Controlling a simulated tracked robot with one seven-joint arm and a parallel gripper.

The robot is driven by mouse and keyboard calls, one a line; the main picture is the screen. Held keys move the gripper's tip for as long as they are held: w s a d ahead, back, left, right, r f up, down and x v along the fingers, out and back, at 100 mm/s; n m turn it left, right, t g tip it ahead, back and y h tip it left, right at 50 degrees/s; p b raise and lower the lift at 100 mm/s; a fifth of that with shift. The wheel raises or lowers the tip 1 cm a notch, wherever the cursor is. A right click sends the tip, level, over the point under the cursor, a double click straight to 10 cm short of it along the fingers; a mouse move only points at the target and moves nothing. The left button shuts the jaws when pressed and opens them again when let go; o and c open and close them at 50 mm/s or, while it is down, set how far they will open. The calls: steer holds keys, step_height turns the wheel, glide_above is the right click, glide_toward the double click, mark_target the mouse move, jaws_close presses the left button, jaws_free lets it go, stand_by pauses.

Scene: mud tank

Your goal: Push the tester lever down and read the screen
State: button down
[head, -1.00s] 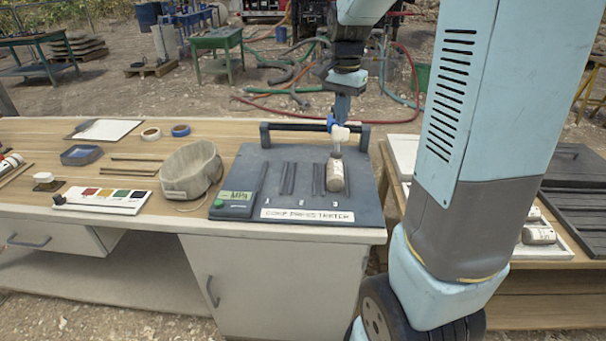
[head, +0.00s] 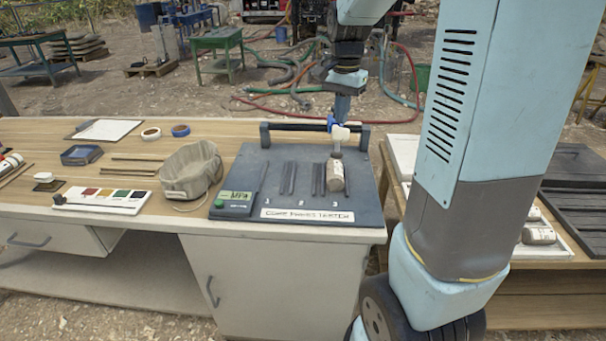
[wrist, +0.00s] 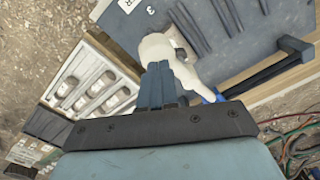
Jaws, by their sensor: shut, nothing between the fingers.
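The tester (head: 295,207) is a dark grey board with numbered slots 1, 2 and 3 and a white name label. Its lever (head: 295,126) is a black bar along the back edge, held between two end brackets. The screen (head: 236,196), at the front left, shows green "MPA"; I make out no number. A pale core (head: 336,176) lies in slot 3. Contact with the lever is unclear.
To the right, a lower table holds a tray of cores (wrist: 85,85). The board's front middle is clear.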

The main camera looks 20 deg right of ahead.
mark_target(340, 138)
steer(key=shift+f, duration=0.15)
steer(key=shift+s+f, duration=0.2)
steer(key=shift+f, duration=1.35)
steer(key=shift+a+f, duration=0.1)
steer(key=shift+f, duration=0.1)
steer(key=shift+s+f, duration=0.15)
steer(key=shift+f, duration=0.6)
steer(key=shift+s+f, duration=0.1)
steer(key=shift+f, duration=0.75)
steer(key=shift+s+a+f, duration=0.1)
steer(key=shift+s+f, duration=0.05)
steer(key=shift+f, duration=0.7)
steer(key=shift+s+a+f, duration=0.1)
steer(key=shift+f, duration=0.7)
steer(key=shift+r, duration=0.1)
steer(key=shift+w+d+r, duration=0.1)
steer(key=shift+w+r, duration=0.1)
steer(key=shift+r, duration=1.95)
steer(key=shift+w+d+r, duration=0.1)
steer(key=shift+w+r, duration=0.1)
steer(key=shift+r, duration=1.95)
steer(key=shift+w+d+r, duration=0.1)
steer(key=shift+w+r, duration=0.1)
steer(key=shift+r, duration=1.95)
